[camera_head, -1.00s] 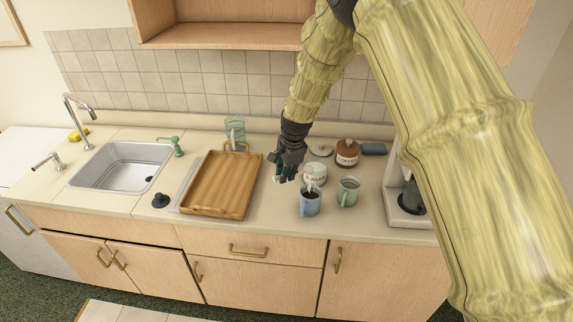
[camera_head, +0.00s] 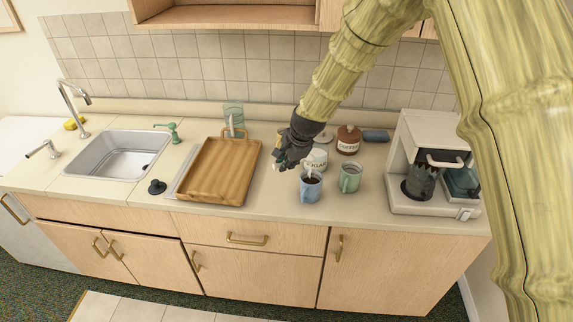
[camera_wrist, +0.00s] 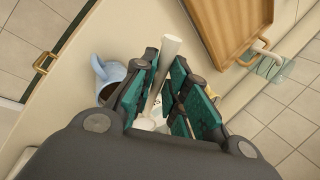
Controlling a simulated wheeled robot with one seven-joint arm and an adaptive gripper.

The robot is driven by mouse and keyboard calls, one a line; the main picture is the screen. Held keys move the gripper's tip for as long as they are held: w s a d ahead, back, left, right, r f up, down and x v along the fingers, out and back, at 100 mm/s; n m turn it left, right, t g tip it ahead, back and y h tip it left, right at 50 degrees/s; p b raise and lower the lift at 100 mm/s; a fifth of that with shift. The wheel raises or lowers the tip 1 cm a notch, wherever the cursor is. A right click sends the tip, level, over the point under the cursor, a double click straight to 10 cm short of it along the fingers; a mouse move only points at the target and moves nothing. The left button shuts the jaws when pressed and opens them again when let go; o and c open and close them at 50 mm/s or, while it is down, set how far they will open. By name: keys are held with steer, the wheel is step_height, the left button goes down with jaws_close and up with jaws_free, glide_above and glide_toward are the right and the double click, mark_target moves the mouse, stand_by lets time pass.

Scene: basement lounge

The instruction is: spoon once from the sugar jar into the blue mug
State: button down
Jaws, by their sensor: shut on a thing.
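My gripper (camera_head: 287,163) is shut on a pale spoon (camera_wrist: 167,55), whose handle shows between the green finger pads in the wrist view. In the head view the spoon's pale lower end (camera_head: 308,169) appears over the mouth of the blue mug (camera_head: 310,190); I cannot tell whether it is inside or above, or whether it carries sugar. The mug stands upright with dark contents and also shows left of my fingers in the wrist view (camera_wrist: 108,72). The white sugar jar (camera_head: 320,158) stands open just behind the mug, partly hidden by my gripper.
A green mug (camera_head: 350,179) stands right of the blue mug. The brown coffee jar (camera_head: 349,140) and a pale lid (camera_head: 324,137) are behind. A wooden tray (camera_head: 212,190) lies left, and a coffee maker (camera_head: 425,150) stands right.

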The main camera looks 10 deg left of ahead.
steer(key=shift+s+d+f+t+y+b, duration=0.1)
steer(key=shift+f+t+y+b, duration=0.4)
steer(key=shift+b, duration=1.1)
steer(key=shift+s+d+f+t+y+b, duration=0.1)
steer(key=shift+f+t+y+b, duration=0.35)
steer(key=shift+b, duration=1.15)
steer(key=shift+f+t+b, duration=0.2)
steer(key=shift+t+b, duration=0.25)
steer(key=shift+b, duration=0.8)
steer(key=shift+s+f+y+b, duration=0.1)
steer(key=shift+f+y+b, duration=0.15)
steer(key=shift+b, duration=0.95)
steer(key=shift+f+t+b, duration=0.1)
steer(key=shift+t+b, duration=0.2)
steer(key=shift+b, duration=0.15)
steer(key=t+y+b, duration=0.1)
steer(key=b, duration=0.3)
steer(key=shift+s+f+m, duration=0.1)
steer(key=shift+f+m, duration=0.05)
steer(key=shift+m, duration=0.15)
steer(key=t+b, duration=0.2)
steer(key=b, duration=0.5)
steer(key=m+t+y+b, duration=0.1)
steer(key=t+b, duration=0.1)
steer(key=b, duration=0.5)
steer(key=shift+s+d+f+y+b, duration=0.15)
steer(key=shift+y+b, duration=0.15)
